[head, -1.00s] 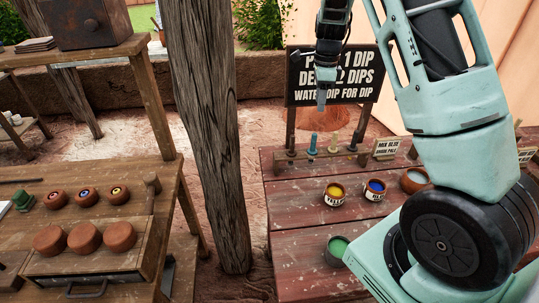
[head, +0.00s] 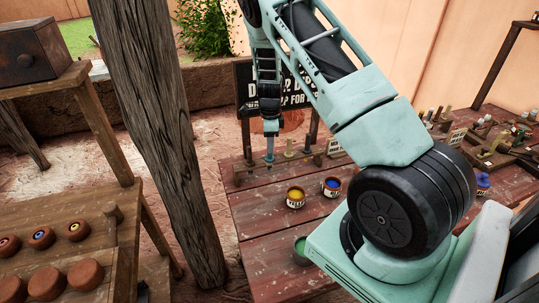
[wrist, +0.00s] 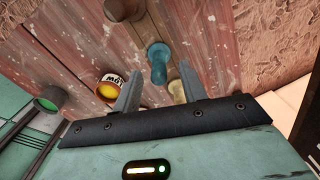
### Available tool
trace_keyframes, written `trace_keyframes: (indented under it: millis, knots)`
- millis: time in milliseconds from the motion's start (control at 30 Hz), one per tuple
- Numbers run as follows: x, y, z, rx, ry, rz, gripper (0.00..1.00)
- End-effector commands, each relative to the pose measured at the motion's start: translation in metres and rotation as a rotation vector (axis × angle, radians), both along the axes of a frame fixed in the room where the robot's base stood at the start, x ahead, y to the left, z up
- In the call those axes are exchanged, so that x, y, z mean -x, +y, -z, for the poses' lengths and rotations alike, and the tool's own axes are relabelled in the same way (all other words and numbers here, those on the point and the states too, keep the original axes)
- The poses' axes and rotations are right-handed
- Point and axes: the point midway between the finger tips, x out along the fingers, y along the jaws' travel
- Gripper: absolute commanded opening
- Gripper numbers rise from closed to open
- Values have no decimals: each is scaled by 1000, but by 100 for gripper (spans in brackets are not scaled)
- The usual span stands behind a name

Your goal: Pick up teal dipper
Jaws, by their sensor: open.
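The teal dipper (head: 270,148) stands upright in a wooden rack at the back left of the red plank table (head: 245,211). My gripper (head: 271,130) points down just above it in the head view. In the wrist view the teal dipper (wrist: 158,62) shows between the two fingertips of my gripper (wrist: 161,68). The jaws are open and empty. I cannot tell how deep the fingers reach around the dipper.
Paler and darker dippers stand beside it, one pale dipper (head: 289,148) close on the right. A yellow pot (head: 295,197), a blue pot (head: 332,186) and a green pot (head: 302,247) stand nearer. A dark sign rises behind the rack. A wooden post (head: 165,140) stands to the left.

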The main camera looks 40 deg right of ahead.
Motion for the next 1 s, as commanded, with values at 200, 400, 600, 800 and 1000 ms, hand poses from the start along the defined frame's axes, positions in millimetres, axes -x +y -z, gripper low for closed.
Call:
trace_keyframes:
  millis: [200, 400, 600, 800, 1000]
  knots:
    - [1, 1, 28, 0, 4, 0, 42]
    - [0, 1, 42, 0, 0, -1, 42]
    - [0, 1, 42, 1, -1, -1, 37]
    - [0, 1, 42, 0, 0, -1, 0]
    - [0, 1, 42, 1, -1, -1, 0]
